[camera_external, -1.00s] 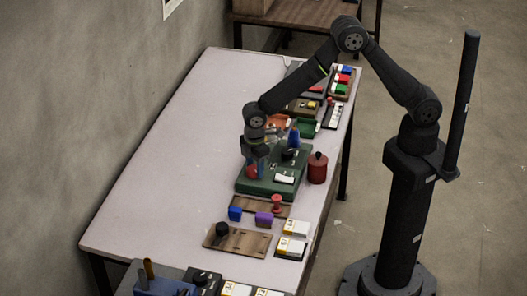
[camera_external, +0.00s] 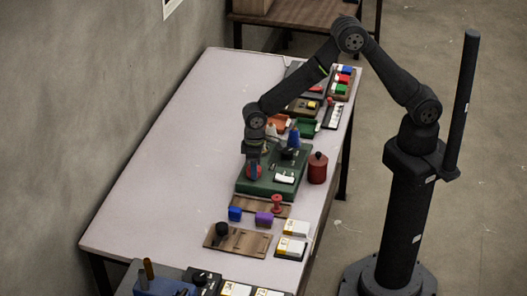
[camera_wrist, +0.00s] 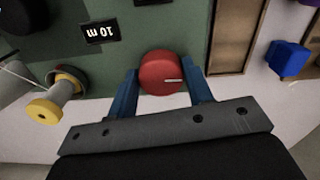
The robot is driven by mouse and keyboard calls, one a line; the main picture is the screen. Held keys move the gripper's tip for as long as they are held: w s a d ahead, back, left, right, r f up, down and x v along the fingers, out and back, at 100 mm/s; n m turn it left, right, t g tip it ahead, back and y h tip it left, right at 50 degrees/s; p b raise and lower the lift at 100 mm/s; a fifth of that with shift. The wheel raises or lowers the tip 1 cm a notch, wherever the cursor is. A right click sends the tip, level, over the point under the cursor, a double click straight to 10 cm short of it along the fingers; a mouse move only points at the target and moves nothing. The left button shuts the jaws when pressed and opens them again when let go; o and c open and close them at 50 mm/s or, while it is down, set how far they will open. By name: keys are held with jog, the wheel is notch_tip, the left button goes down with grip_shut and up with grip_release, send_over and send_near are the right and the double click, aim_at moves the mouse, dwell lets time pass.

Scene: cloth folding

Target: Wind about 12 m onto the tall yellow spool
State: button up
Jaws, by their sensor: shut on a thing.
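My gripper (camera_wrist: 163,82) is shut on a round red knob (camera_wrist: 162,72) with a white mark, its blue fingers on either side. In the external view my gripper (camera_external: 254,168) is low over the near-left part of the green winder base (camera_external: 258,189). The knob is mostly hidden there. A spool with a yellow end flange (camera_wrist: 43,111) lies to the left in the wrist view, with a pale winding behind the flange. A thin pale thread runs to it from the left. A black display (camera_wrist: 100,32) reads "10 m", upside down in this view.
A red canister (camera_external: 317,168) stands right of the base. A blue block (camera_external: 235,214), a purple block (camera_external: 264,219) and a small red spool (camera_external: 277,203) sit nearer the camera. Coloured trays and blocks fill the far end. The table's left side is clear.

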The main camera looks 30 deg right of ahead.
jog(key=shift+m, duration=0.6)
jog(key=shift+a, duration=0.1)
jog(key=o, duration=1)
notch_tip(320, 180, up, 18)
jog(key=shift+f, duration=0.25)
